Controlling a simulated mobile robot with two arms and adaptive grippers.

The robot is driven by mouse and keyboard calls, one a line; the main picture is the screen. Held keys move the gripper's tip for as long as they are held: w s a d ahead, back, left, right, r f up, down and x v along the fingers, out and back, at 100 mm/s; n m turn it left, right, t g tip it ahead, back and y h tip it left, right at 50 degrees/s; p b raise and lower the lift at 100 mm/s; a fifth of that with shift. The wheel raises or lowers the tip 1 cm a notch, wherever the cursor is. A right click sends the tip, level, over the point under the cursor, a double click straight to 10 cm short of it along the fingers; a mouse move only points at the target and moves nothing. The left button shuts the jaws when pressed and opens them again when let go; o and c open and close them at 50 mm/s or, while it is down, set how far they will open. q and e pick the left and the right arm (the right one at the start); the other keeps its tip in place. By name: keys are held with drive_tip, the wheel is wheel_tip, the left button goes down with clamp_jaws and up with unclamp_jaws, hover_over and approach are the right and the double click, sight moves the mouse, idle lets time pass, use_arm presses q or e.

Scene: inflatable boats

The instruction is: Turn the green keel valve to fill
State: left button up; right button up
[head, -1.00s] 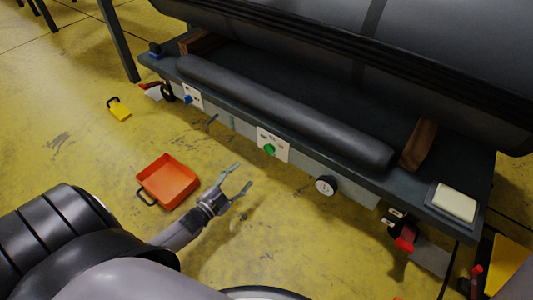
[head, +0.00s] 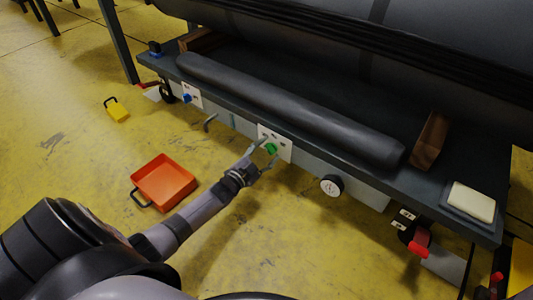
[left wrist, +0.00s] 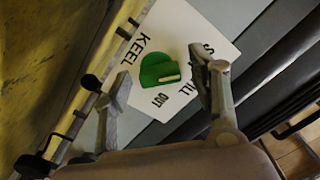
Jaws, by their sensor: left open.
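The green keel valve (head: 271,148) is a round knob on a white label plate (head: 285,145) on the front of the grey bench. In the left wrist view the green knob (left wrist: 159,72) has a raised grip with a pale mark at its right end, near the words "OUT" and what looks like "FILL"; "KEEL" stands to the left. My left gripper (head: 262,155) is open, with its fingertips in front of the plate on either side of the knob. In the left wrist view the fingers (left wrist: 162,72) flank the knob, and I see no contact. My right gripper is not in view.
A blue knob (head: 187,98) sits on another plate at left. A round gauge (head: 331,186) and a red handle (head: 419,242) are at right. A grey tube (head: 290,108) lies along the bench. An orange tray (head: 163,183) and a yellow box (head: 117,110) stand on the floor.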

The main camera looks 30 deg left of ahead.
use_arm(q)
drive_tip(key=c, duration=1.2)
drive_tip(key=shift+o, duration=0.2)
drive_tip(key=shift+r+m, duration=0.1)
drive_tip(key=shift+m, duration=0.2)
drive_tip(key=shift+m+p, duration=0.4)
drive_tip(key=shift+m, duration=0.2)
drive_tip(key=m, duration=0.2)
drive_tip(key=shift+d+m, duration=0.1)
drive_tip(key=shift+m, duration=0.2)
drive_tip(key=m, duration=0.5)
drive_tip(key=shift+m, duration=0.3)
